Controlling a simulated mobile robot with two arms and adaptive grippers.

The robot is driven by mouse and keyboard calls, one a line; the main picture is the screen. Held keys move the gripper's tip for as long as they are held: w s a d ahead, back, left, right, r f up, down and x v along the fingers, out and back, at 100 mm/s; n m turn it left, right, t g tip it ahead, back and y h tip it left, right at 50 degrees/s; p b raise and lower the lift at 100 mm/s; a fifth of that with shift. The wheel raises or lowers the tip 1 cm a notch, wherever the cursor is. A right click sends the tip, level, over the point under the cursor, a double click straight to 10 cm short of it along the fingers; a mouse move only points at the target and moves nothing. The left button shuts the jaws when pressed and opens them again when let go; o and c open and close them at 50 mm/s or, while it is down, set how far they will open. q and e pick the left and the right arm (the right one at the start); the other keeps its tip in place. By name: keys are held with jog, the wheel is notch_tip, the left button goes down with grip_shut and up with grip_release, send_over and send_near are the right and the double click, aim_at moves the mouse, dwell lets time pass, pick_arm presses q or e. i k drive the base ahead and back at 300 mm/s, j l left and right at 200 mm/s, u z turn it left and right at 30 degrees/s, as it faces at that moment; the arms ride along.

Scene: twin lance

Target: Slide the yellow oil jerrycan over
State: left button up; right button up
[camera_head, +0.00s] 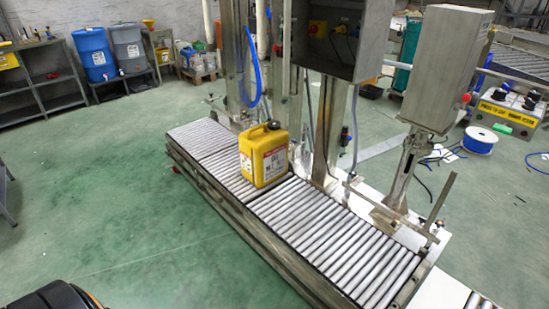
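The yellow oil jerrycan (263,155) stands upright on the roller conveyor (335,238), left of the conveyor's middle. It has a dark cap, a handle on top and a white printed label on its side. Neither of my grippers shows in the head view, and nothing of mine touches the jerrycan.
Metal filling-machine columns and a grey control box (343,38) stand behind the conveyor. A second grey box (447,68) stands to the right. Bare rollers lie on both sides of the jerrycan. Green floor (110,190) is open at the left. A black rounded object (55,297) is at the bottom left.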

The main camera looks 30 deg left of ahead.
aim_at(263, 149)
jog(key=i+j, duration=0.1)
jog(key=j, duration=0.3)
jog(key=i+j+z, duration=0.1)
jog(key=j, duration=0.7)
jog(key=i+j+z, duration=0.1)
jog(key=j+z, duration=0.15)
jog(key=j, duration=0.55)
jog(key=j+z, duration=0.25)
jog(key=j, duration=0.55)
jog(key=j+z, duration=0.25)
jog(key=j, duration=0.55)
jog(key=k+j+z, duration=0.25)
jog(key=j, duration=0.5)
jog(key=i+j, duration=0.05)
jog(key=i, duration=0.05)
